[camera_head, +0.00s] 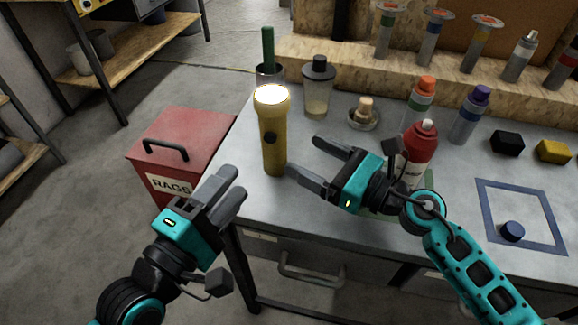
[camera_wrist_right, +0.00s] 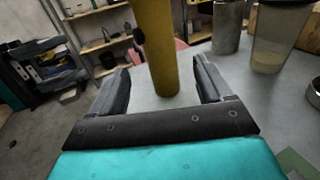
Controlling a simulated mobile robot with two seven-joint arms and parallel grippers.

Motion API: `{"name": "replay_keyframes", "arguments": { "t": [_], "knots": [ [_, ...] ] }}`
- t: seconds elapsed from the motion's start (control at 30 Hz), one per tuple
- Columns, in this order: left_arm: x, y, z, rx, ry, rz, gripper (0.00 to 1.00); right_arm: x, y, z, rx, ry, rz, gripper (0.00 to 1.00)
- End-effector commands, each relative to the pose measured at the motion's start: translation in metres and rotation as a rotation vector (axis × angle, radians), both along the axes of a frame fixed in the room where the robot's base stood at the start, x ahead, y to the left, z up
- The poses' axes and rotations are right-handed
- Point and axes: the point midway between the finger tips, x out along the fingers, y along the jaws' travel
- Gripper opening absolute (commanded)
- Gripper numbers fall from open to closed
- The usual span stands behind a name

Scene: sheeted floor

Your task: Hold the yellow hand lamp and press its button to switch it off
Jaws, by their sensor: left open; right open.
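The yellow hand lamp (camera_head: 273,145) stands upright on the grey table, near its left edge. Its top glows bright white, and a dark round button (camera_head: 268,138) shows on its side. My right gripper (camera_head: 302,158) is open, with its fingers pointing at the lamp from the right. In the right wrist view the lamp's yellow body (camera_wrist_right: 158,50) stands ahead, between the two open fingers (camera_wrist_right: 163,82). No contact is visible. My left gripper (camera_head: 228,188) is in front of the table's left edge, left of and below the lamp, and is empty.
A red rags bin (camera_head: 185,140) stands left of the table (camera_head: 232,195). Behind the lamp are a cup with a green-handled tool (camera_head: 268,60) and a dark-capped jar (camera_head: 319,85). A red spray can (camera_head: 418,150) stands close to my right arm. Several bottles line the back.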

Motion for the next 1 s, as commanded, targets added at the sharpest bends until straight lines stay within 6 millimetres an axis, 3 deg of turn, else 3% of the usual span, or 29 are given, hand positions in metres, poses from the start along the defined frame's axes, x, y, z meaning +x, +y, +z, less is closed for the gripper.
{"name": "replay_keyframes", "arguments": {
  "t": [0.5, 1.0],
  "knots": [
    [0.000, 0.000, -0.001, 0.006, -0.002, 0.001, 0.43, 0.059, 0.073, 0.001, 0.002, 0.000, 0.000, 0.79],
    [0.000, 0.000, -0.001, 0.007, -0.002, 0.001, 0.43, 0.068, 0.086, 0.000, 0.001, 0.001, 0.000, 0.79]
  ]
}}
